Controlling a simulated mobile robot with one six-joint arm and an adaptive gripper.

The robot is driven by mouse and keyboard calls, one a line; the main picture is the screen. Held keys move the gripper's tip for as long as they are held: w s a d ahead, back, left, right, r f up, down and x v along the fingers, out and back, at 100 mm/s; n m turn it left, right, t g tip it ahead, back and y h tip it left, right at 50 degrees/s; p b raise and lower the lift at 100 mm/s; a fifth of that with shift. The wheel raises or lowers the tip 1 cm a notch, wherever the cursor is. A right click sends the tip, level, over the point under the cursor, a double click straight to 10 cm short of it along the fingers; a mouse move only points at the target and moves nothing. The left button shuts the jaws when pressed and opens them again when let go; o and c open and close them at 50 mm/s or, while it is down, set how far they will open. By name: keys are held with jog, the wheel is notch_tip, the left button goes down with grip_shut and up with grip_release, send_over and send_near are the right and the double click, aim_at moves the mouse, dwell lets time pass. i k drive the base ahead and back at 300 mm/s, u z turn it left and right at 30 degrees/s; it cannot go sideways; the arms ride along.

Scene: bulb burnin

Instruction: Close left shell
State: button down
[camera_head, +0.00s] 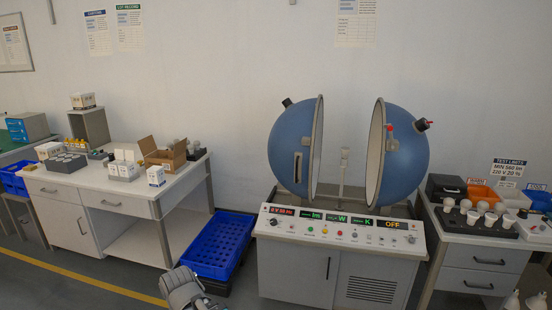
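The blue sphere tester stands on a white cabinet, split into two shells with a gap between them. The left shell (290,147) is swung open, its pale rim edge facing right and a slotted plate on its front. The right shell (407,143) is also open, with a red-tipped fitting on its side. A white bulb-like piece on a post (344,160) stands in the gap. A grey part of my arm (183,290) shows at the bottom edge, left of the cabinet and well apart from the left shell. My gripper's fingers cannot be made out.
The control panel (341,231) below the shells has lit displays and buttons. A blue crate (217,246) stands low at the left of the cabinet. A workbench (112,192) with boxes is further left. A right bench (487,234) carries several bulbs and bins.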

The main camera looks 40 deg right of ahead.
aim_at(295, 140)
jog(key=z, duration=0.25)
jog(key=i, duration=0.6)
jog(key=z, duration=0.9)
jog(key=i, duration=0.65)
jog(key=z, duration=0.5)
jog(key=k, duration=0.9)
jog(key=z, duration=0.2)
jog(key=i, duration=0.25)
jog(key=u, duration=0.1)
